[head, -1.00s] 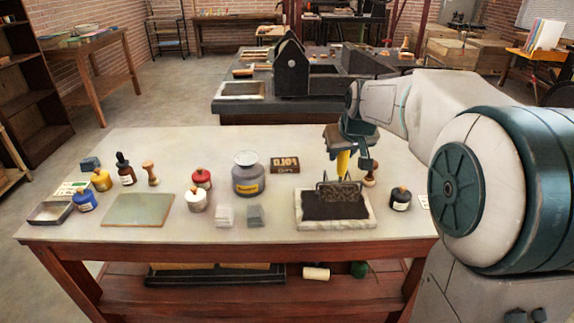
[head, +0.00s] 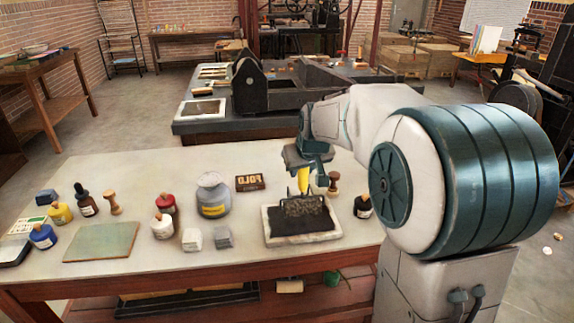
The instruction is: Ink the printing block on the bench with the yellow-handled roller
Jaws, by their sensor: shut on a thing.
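The yellow-handled roller (head: 303,181) is upright in my gripper (head: 304,166), which is shut on the top of its handle. The roller's dark, speckled head (head: 303,206) is over the far half of a pale-rimmed tray (head: 270,239) with a black bed. I cannot tell whether the head touches the bed. The printing block (head: 250,182), dark brown with raised reversed letters, lies flat on the bench, left of the roller and behind the tray. The gripper's fingers are small and partly hidden by my wrist.
A grey jar (head: 212,196) stands left of the block. A wooden-knobbed stamp (head: 333,184) and a black bottle (head: 363,206) stand close right of the roller. Several bottles and a green mat (head: 102,242) fill the left side.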

